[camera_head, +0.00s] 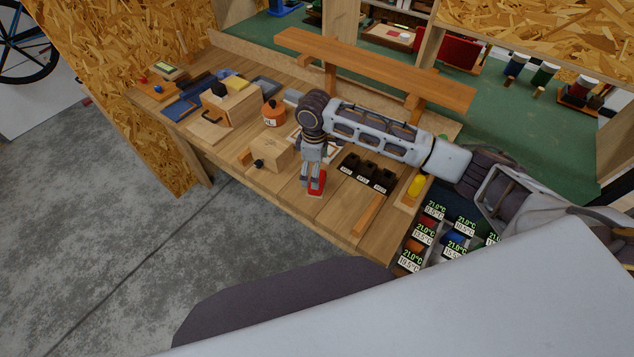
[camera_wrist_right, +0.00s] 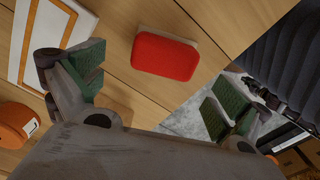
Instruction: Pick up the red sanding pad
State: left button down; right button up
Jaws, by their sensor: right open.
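The red sanding pad (camera_head: 317,192) lies on the plank bench near its front edge. In the right wrist view the red sanding pad (camera_wrist_right: 165,56) is a rounded red block with a thin pale layer along one side. My right gripper (camera_head: 313,183) points down over the pad and partly hides it in the head view. In the wrist view the right gripper (camera_wrist_right: 154,90) is open, its green-lined fingers wide apart. The pad appears ahead of the gap between them, with nothing gripped. My left gripper is not in view.
A wooden block (camera_head: 272,156) with a black knob stands left of the pad. A black holder (camera_head: 365,172) with labelled slots is to the right. An orange container (camera_head: 273,113) and a raised wooden beam (camera_head: 375,68) are behind. Bare planks lie at the front.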

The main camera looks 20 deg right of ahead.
dwell(0.3)
jog(key=shift+s+f+p, duration=0.2)
jog(key=shift+f+p, duration=0.25)
jog(key=shift+f, duration=2.15)
jog(key=c, duration=1.2)
jog(key=shift+r, duration=0.1)
jog(key=shift+r+b, duration=0.45)
jog(key=shift+r, duration=4.5)
